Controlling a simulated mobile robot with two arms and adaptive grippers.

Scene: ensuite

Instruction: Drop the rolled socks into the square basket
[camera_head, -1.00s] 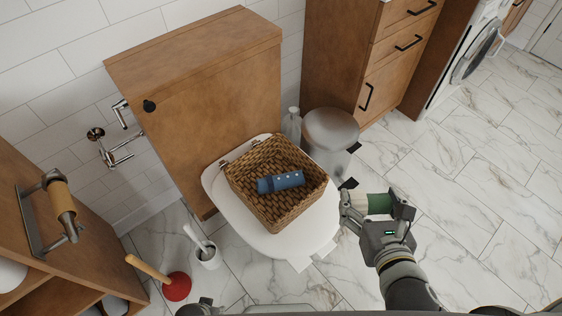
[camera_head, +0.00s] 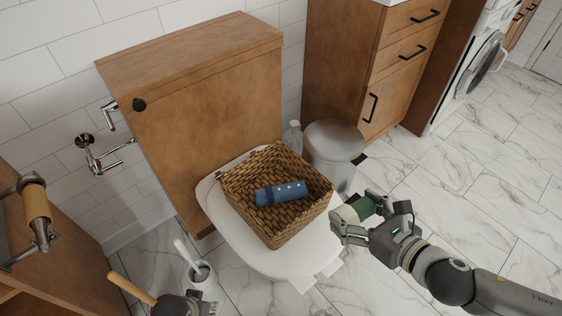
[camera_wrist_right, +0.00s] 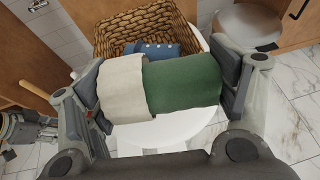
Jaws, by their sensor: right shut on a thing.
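The square wicker basket (camera_head: 268,232) sits on the closed white toilet lid (camera_head: 215,203). A blue roll with white dots (camera_head: 281,193) lies inside it. My right gripper (camera_head: 356,208) is shut on a green and cream sock roll (camera_head: 364,207), just right of the basket and outside its rim. In the right wrist view the roll (camera_wrist_right: 182,84) spans between both fingers (camera_wrist_right: 165,88), with the basket (camera_wrist_right: 140,25) behind it. My left gripper (camera_head: 187,304) shows only partly at the bottom edge of the head view; its fingers are unclear.
A grey pedal bin (camera_head: 333,143) and a clear bottle (camera_head: 293,136) stand behind the basket. A toilet brush (camera_head: 198,270) and a plunger with a wooden handle (camera_head: 132,288) are at lower left. A wooden cabinet (camera_head: 392,70) stands behind. The marble floor (camera_head: 480,190) at right is open.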

